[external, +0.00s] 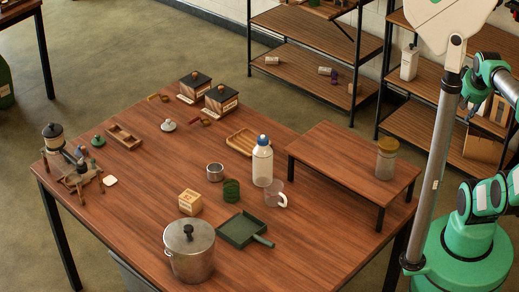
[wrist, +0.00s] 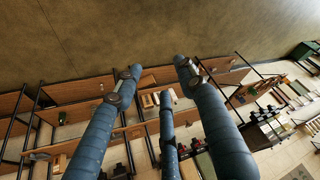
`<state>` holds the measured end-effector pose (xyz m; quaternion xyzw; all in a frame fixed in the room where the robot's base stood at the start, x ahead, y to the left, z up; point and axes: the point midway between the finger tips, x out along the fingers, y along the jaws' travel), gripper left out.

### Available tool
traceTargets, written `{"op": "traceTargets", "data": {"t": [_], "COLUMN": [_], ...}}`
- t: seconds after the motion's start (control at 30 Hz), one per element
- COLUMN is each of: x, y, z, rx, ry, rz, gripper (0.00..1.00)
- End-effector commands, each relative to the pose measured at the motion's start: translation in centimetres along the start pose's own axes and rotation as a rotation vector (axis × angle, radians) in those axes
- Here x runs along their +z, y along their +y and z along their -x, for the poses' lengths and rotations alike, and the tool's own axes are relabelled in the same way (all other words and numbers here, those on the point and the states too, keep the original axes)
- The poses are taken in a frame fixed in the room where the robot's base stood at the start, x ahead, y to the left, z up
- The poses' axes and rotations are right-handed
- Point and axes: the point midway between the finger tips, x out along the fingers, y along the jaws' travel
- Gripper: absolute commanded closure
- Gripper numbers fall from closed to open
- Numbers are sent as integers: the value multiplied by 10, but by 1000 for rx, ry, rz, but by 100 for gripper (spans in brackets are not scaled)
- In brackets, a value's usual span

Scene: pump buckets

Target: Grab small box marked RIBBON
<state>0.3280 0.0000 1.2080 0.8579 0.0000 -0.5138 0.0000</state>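A small light wooden box (external: 190,203) with dark marks on its front stands on the brown table, front of centre; the lettering is too small to read. It is the likely RIBBON box, but I cannot confirm it. My gripper (wrist: 158,72) shows in the wrist view with its blue fingers spread apart and nothing between them. In the external view my arm is at the right edge, well away from the table box. I cannot pick out the small box in the wrist view.
A metal pot (external: 189,255), green pan (external: 243,231), green coil (external: 231,191), metal cup (external: 215,172) and white bottle (external: 262,165) stand near the box. A raised wooden stand (external: 345,158) holds a jar (external: 386,160). Shelves (external: 315,70) stand behind. The table's left front is clear.

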Motion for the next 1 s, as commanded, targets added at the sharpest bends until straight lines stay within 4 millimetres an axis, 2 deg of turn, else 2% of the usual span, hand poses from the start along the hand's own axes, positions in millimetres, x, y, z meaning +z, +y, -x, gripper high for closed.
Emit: {"op": "traceTargets", "data": {"t": [0.3,0.43,0.47,0.8,1.0], "x": [0,0,0,-2,-18], "y": [0,0,0,-1,-8], "z": [0,0,0,1,4], "rx": [0,0,0,-1,-13], "ry": [0,0,0,-1,-11], "rz": [0,0,0,4,48], "gripper": [58,32,30,30,30]}}
